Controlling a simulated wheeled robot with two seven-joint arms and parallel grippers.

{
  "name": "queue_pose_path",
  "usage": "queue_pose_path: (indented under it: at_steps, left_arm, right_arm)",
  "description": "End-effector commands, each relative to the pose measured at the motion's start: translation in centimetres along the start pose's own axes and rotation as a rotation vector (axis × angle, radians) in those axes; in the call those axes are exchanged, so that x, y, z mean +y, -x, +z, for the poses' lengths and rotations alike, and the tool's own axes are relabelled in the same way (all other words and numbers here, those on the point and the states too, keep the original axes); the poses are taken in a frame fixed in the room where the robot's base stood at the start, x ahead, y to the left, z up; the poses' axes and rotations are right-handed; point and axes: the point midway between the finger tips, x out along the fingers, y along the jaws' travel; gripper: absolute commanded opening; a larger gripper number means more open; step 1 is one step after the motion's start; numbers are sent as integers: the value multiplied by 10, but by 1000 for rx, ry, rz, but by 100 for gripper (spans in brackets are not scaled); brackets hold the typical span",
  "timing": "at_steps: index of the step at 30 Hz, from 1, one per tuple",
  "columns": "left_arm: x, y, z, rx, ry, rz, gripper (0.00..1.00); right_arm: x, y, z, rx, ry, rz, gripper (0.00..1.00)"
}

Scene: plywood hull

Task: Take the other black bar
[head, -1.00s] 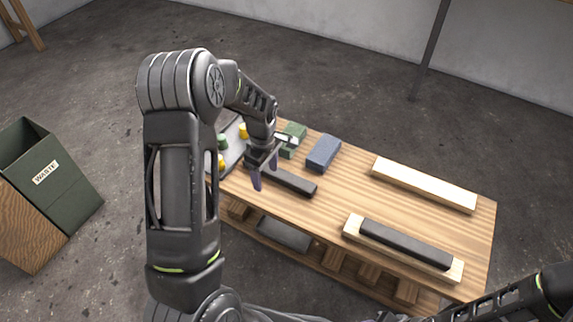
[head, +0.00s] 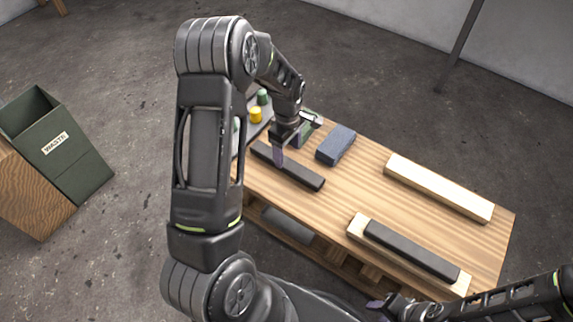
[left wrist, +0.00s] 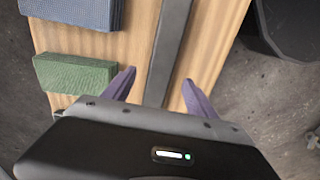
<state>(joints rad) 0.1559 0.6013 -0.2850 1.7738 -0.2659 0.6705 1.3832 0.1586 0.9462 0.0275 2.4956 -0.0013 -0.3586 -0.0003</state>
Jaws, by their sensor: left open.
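A black bar (head: 298,173) lies on the wooden table toward its left end. My left gripper (head: 279,150) is over this bar. In the left wrist view the bar (left wrist: 170,45) runs between the open purple fingers of my left gripper (left wrist: 155,92), with a gap on both sides. Another black bar (head: 411,249) lies on a pale wooden strip (head: 357,228) at the table's front right. My right gripper (head: 390,304) is low at the front edge, small and partly dark; its jaws are unclear.
A blue block (head: 336,145) and a green block (head: 308,128), also in the left wrist view (left wrist: 74,74), sit behind the bar. A bare pale strip (head: 438,188) lies at the back right. A waste bin (head: 60,150) stands on the floor at left.

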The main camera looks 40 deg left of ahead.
Motion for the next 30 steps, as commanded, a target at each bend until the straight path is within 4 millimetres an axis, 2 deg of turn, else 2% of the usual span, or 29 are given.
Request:
queue_pose_path:
  at_steps: [10, 21, 30]
  left_arm:
    - [0, -4, -1, 0, 1, 1, 66]
    - [-2, -51, -3, 0, 0, -1, 66]
    - [-1, -54, -3, 1, 0, 1, 66]
  right_arm:
    - [0, -1, 0, 0, 0, 0, 36]
    - [5, -14, 0, 0, -1, 0, 36]
    - [5, -13, 0, 0, -1, 0, 36]
